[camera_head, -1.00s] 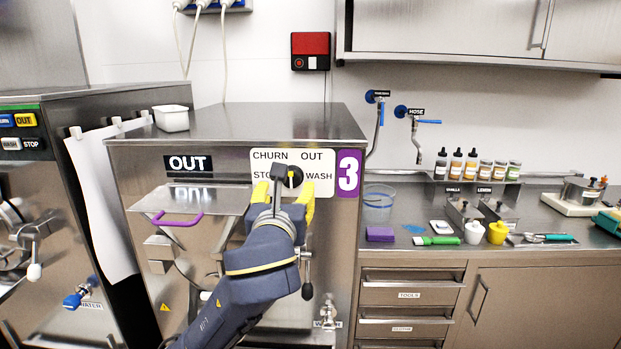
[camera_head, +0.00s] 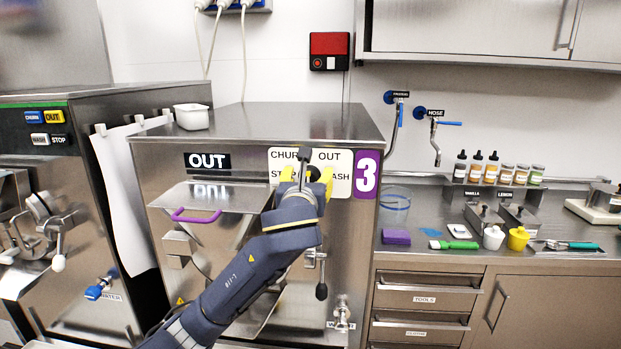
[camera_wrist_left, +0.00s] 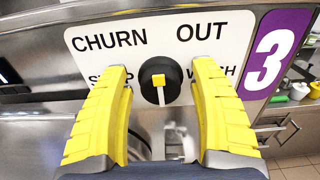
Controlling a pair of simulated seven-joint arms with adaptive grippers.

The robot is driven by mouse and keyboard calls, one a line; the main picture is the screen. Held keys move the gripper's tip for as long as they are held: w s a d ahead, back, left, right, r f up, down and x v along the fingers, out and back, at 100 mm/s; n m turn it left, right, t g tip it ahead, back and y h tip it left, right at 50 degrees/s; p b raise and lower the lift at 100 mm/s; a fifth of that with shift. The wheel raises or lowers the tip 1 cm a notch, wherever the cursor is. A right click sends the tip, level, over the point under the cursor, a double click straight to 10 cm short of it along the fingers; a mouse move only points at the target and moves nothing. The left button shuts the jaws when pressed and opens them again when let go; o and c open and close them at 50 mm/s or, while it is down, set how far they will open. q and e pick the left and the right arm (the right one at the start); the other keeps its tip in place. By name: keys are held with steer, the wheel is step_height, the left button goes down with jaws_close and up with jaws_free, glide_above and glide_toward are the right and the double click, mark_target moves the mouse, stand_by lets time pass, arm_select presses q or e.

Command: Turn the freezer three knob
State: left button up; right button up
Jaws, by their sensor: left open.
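Freezer three (camera_head: 345,125) is a steel machine with a purple label 3 (camera_head: 367,176) on its front. Its black round knob (camera_head: 315,172) sits mid-panel on a white sign (camera_head: 343,160) reading CHURN, OUT, STOP, WASH. In the head view my gripper partly covers the knob. In the left wrist view the knob (camera_wrist_left: 147,76) shows a yellow square at its centre and a pale bar below. My left gripper (camera_head: 305,175) is open, its yellow fingers to the left and right of the knob, with a gap on each side; contact is not visible. My right gripper is not in view.
A steel chute with a purple handle (camera_head: 196,216) juts out left of my arm. A black-ended lever (camera_head: 321,291) hangs below the sign. A white tub (camera_head: 191,117) stands on top. Another freezer (camera_head: 60,110) is at left; a counter (camera_head: 400,258) with bottles and tools is at right.

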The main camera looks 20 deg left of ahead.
arm_select(q)
steer(key=c, duration=1.2)
steer(key=shift+c, duration=0.2)
steer(key=n, duration=0.5)
steer(key=shift+a, duration=0.1)
steer(key=n, duration=0.8)
steer(key=shift+a+f+n, duration=0.1)
steer(key=shift+n, duration=0.3)
steer(key=shift+f+n, duration=0.1)
steer(key=shift+n, duration=1.8)
steer(key=shift+c, duration=0.2)
steer(key=o, duration=1.3)
